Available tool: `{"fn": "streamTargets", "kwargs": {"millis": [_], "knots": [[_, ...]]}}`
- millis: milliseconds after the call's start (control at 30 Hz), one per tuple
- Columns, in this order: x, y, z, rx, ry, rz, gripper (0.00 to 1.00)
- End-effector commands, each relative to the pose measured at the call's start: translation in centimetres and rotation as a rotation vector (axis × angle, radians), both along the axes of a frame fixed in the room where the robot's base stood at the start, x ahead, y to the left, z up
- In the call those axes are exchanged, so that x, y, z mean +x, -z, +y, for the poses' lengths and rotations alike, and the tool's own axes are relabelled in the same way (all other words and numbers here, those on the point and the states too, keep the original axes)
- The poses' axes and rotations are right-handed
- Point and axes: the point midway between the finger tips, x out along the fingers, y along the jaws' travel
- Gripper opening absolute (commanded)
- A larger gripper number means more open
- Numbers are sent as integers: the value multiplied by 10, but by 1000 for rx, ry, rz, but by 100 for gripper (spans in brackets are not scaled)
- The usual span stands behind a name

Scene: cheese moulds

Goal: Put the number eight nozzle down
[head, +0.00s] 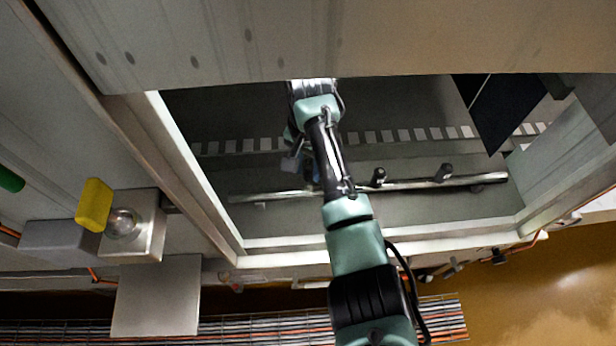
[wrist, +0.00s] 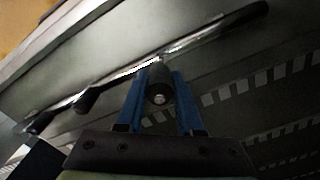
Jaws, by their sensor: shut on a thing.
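In the wrist view, a dark cylindrical nozzle (wrist: 159,78) with a pale round end sits between the blue fingers of my gripper (wrist: 160,88), which is shut on it. No number is legible on it. A metal pipe (wrist: 205,36) runs slantwise just behind the nozzle; I cannot tell whether the nozzle touches it. In the head view my gripper (head: 296,160) is at the left part of the same pipe (head: 410,185), and the held nozzle cannot be made out there. Two other dark nozzles (head: 378,177) (head: 443,172) stand on the pipe to the right.
My arm reaches into a grey tank with metal rims (head: 190,175). A slotted strip (head: 400,136) runs behind the pipe. A dark panel (head: 490,112) hangs at the right. Outside, at left, are a yellow block (head: 94,205), a clear dome (head: 122,223) and a green cylinder (head: 10,180).

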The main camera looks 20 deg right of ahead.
Motion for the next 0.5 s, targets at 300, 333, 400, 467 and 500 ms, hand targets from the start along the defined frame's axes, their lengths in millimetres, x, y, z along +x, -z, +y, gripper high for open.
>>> {"fn": "streamTargets", "kwargs": {"millis": [300, 333, 400, 467, 500], "knots": [[0, 39, 0, 0, -2, 1, 0], [0, 40, 0, 0, -2, 0, 0], [0, 42, 0, 0, -2, 0, 0], [0, 42, 0, 1, -2, -1, 0], [0, 41, 0, 0, -2, -1, 0]]}}
